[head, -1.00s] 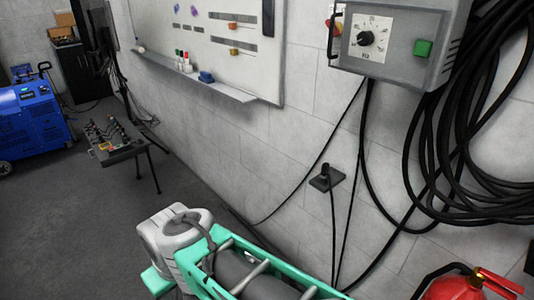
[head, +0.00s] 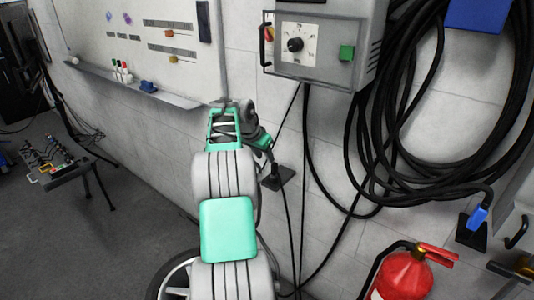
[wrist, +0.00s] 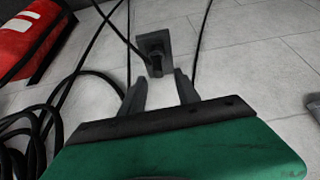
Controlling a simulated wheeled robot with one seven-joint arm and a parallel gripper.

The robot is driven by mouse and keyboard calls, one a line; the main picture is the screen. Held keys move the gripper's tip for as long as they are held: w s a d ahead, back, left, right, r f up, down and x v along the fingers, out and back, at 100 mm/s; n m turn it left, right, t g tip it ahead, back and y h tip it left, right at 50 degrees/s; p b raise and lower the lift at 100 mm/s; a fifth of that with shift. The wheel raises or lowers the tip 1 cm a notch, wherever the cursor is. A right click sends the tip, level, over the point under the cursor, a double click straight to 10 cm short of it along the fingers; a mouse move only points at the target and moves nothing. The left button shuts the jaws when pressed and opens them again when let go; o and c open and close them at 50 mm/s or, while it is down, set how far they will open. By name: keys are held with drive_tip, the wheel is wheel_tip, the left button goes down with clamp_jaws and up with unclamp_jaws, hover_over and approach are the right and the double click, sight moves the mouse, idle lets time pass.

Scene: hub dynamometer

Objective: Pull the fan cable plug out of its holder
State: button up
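A black plug (wrist: 157,66) sits in a dark holder plate (wrist: 153,42) on the tiled wall, with a black cable running from it. In the head view the holder (head: 284,177) is low on the wall, right of my arm's end, and the plug is partly hidden. My gripper (wrist: 159,84) is open and empty. Its two dark fingers point at the plug, one to each side of its line, with the tips just short of it. I see no contact.
Black cables hang beside the holder, and a large coil (head: 385,150) hangs to the right. A grey control box (head: 320,50) is above. A red extinguisher (head: 405,275) stands lower right. A blue plug (head: 478,216) sits in another holder (head: 470,236).

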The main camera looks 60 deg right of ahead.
sight(274, 164)
drive_tip(key=shift+s+d+b+x, duration=0.15)
drive_tip(key=shift+b+x, duration=0.2)
drive_tip(key=shift+x, duration=1.25)
drive_tip(key=shift+s+d+b+x, duration=0.1)
drive_tip(key=shift+b+x, duration=0.25)
drive_tip(key=shift+x, duration=1.25)
drive_tip(key=shift+s+d+b+x, duration=0.15)
drive_tip(key=shift+b+x, duration=0.2)
drive_tip(key=shift+x, duration=1.2)
drive_tip(key=shift+a+r, duration=0.1)
drive_tip(key=shift+r, duration=0.1)
clamp_jaws()
drive_tip(key=shift+r, duration=0.3)
drive_tip(key=shift+r+p, duration=0.3)
drive_tip(key=shift+p, duration=0.2)
